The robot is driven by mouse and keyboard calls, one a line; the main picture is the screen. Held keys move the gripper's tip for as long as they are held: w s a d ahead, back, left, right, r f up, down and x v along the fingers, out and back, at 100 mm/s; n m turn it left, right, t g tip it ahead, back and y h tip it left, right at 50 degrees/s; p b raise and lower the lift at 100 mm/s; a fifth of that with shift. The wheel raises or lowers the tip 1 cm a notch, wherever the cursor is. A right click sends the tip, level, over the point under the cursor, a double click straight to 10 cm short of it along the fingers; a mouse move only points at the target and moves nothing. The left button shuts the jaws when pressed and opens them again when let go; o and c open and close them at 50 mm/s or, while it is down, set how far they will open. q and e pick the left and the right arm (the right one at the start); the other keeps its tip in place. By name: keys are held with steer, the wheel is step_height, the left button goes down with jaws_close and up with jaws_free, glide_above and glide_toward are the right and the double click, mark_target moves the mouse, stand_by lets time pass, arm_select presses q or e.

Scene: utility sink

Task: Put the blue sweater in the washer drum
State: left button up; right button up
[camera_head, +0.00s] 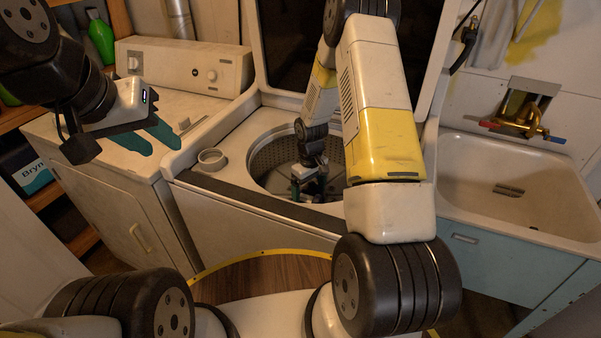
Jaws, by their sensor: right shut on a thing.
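The washer drum (264,163) is a perforated metal tub in the open top-loading washer, at the middle of the head view. My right gripper (309,189) reaches down into the drum from above. It is shut on a small dark thing, apparently the blue sweater, which is mostly hidden by the fingers and hard to make out. My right forearm hides the drum's right side. My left gripper (150,140) is at the upper left, above the neighbouring white machine. Its teal fingers are apart and empty.
The washer's raised lid (315,50) stands behind the drum. A small round cup (212,159) sits on the washer's left rim. A white machine with a control panel (190,66) stands at left. A sink (500,185) with a brass faucet (533,122) is at right.

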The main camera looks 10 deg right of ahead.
steer(key=o, duration=1.3)
steer(key=shift+f, duration=0.1)
step_height(320, 180, up, 12)
step_height(320, 180, up, 8)
steer(key=r+m+t, duration=0.1)
glide_above(309, 193)
steer(key=s, duration=0.2)
steer(key=s+r+m+t, duration=0.2)
steer(key=s+r, duration=0.4)
steer(key=r, duration=0.5)
steer(key=shift+s+a+r+m+t+y, duration=0.5)
steer(key=shift+s+r, duration=0.9)
steer(key=shift+s, duration=1.2)
steer(key=shift+s+a+r+m+t+y, duration=0.45)
steer(key=shift+s+r, duration=0.95)
steer(key=shift+s, duration=1.25)
steer(key=shift+s+a+r+m+t+y, duration=0.2)
steer(key=shift+s+r+t, duration=0.45)
steer(key=shift+s+r, duration=1.35)
